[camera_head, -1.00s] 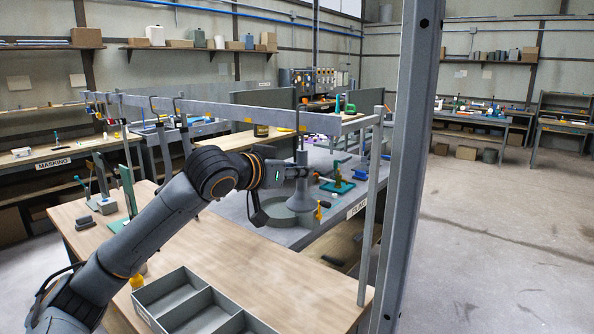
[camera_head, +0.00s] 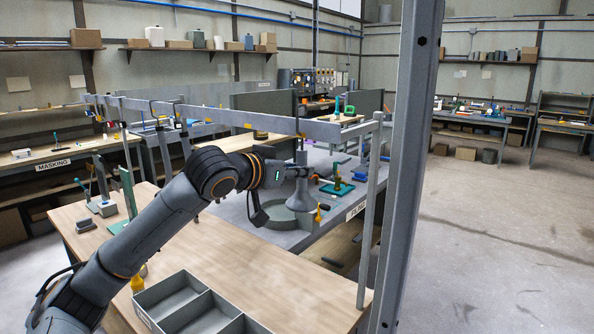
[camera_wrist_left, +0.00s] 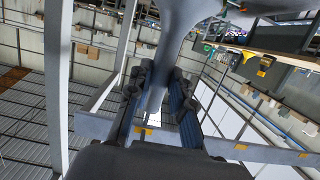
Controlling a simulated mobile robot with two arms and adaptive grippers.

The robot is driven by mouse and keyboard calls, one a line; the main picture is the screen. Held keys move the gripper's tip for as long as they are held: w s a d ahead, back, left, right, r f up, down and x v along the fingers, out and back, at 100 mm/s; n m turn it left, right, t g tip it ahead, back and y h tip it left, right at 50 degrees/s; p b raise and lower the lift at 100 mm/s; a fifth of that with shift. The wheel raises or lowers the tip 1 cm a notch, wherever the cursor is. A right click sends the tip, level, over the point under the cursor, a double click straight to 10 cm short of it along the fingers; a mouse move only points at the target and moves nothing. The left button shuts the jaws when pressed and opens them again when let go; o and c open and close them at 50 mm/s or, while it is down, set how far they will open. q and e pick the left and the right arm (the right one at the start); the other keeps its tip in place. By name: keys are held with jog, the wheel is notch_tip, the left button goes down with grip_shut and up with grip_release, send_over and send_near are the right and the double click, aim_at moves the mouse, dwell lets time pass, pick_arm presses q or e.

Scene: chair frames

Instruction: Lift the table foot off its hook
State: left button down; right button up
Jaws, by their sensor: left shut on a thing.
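The table foot (camera_head: 302,196) is a grey flared piece with a thin stem, hanging upright below the overhead rail (camera_head: 260,120) in the head view, wide end down. My left gripper (camera_head: 292,172) reaches in from the left and is shut on its stem. In the left wrist view the stem (camera_wrist_left: 157,92) runs between the two dark fingers, and the flared part (camera_wrist_left: 185,18) fills the top. I cannot tell whether the hook at the stem's top still bears the foot. My right gripper is not in view.
A wooden bench (camera_head: 100,228) with a grey divided tray (camera_head: 187,300) lies below my arm. A grey round part (camera_head: 282,214) sits on the filing bench behind the foot. A thick grey post (camera_head: 405,170) stands close on the right. Open floor lies beyond it.

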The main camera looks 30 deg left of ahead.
pick_arm(q)
jog(key=shift+s, duration=0.2)
jog(key=shift+f+b+v, duration=0.15)
jog(key=shift+b+v, duration=0.25)
jog(key=shift+v, duration=0.25)
jog(key=shift+f+b+v, duration=0.15)
jog(key=shift+b+v, duration=0.25)
jog(key=shift+v, duration=0.25)
jog(key=shift+s, duration=0.1)
jog(key=shift+b+v, duration=1.45)
jog(key=shift+v, duration=1.1)
jog(key=shift+d+f, duration=0.1)
jog(key=shift+f, duration=0.05)
